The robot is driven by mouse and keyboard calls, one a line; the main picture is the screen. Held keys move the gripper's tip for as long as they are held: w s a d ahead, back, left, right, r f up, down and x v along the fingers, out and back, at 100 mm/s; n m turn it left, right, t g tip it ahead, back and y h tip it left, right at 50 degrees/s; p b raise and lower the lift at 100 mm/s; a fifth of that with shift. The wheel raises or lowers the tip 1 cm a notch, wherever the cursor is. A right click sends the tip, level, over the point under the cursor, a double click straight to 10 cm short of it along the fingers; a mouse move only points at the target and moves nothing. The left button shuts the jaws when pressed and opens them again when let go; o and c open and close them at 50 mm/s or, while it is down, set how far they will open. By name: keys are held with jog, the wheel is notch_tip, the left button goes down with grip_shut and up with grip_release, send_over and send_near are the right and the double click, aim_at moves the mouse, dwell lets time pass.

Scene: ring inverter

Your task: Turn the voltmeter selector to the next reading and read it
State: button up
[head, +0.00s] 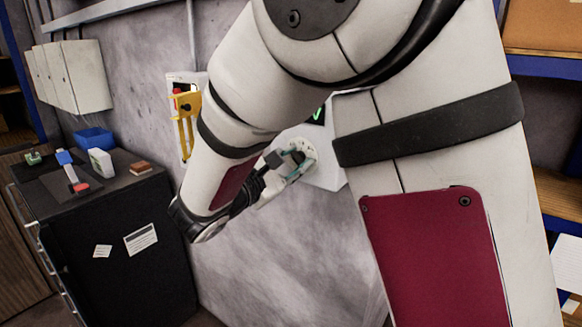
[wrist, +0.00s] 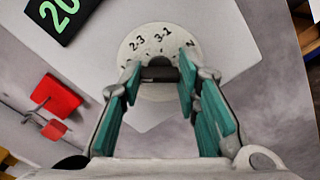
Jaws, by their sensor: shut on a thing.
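The selector's round pale dial plate (wrist: 158,45) is on the white box in the wrist view, with black marks including "2-3" and "3-1". The dark selector knob (wrist: 160,73) sits at its middle, between my fingertips. My gripper (wrist: 158,78), with teal finger pads, is shut on the knob. A black display (wrist: 62,14) at top left shows green digits starting "20"; the rest is cut off. In the head view my gripper (head: 287,165) reaches the dial on the white box (head: 327,172); my arm hides much of the box and display (head: 318,113).
In the wrist view a red part (wrist: 58,96) stands out left of the box. In the head view a yellow fixture (head: 186,108) with red is on the wall. A black cabinet (head: 115,235) with small items and a blue bin (head: 94,138) stands at left.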

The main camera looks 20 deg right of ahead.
jog(key=shift+m+b, duration=0.3)
jog(key=shift+m, duration=0.1)
jog(key=o, duration=1.2)
jog(key=shift+c, duration=0.2)
jog(key=v, duration=1.2)
